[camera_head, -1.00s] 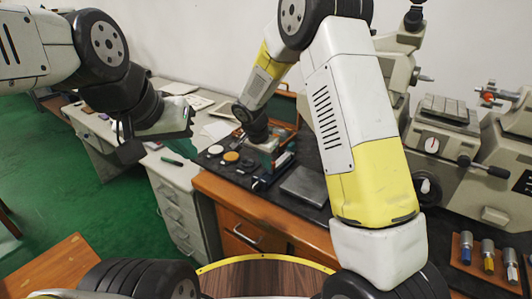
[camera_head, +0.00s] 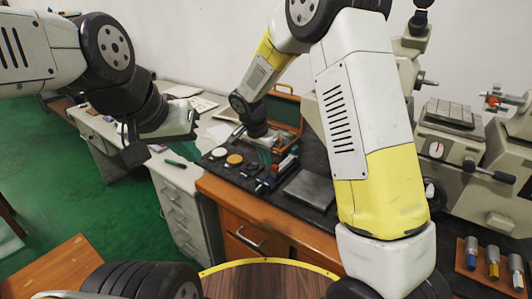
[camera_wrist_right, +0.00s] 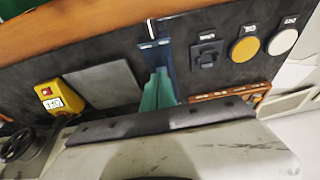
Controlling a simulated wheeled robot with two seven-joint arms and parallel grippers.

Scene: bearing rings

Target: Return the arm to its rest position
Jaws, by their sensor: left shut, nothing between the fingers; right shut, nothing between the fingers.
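My right arm (camera_head: 370,130) reaches over the dark bench top, bent at the elbow. Its gripper (camera_head: 264,157) is above the bench, in front of an open wooden box. In the right wrist view its teal fingers (camera_wrist_right: 158,92) are together with nothing between them, over or beside a blue metal fixture (camera_wrist_right: 160,52); I cannot tell whether they touch it. My left arm (camera_head: 125,90) is bent at the upper left. Its gripper (camera_head: 189,150) is shut and small in view, in front of the light desk.
A yellow disc (camera_head: 234,159) and a white disc (camera_head: 218,153) lie on the bench near the right gripper. A grey plate (camera_head: 307,187) lies to the right. The open wooden box (camera_head: 287,110) stands behind. A large machine (camera_head: 460,150) stands at the right. Green floor (camera_head: 90,205) is clear.

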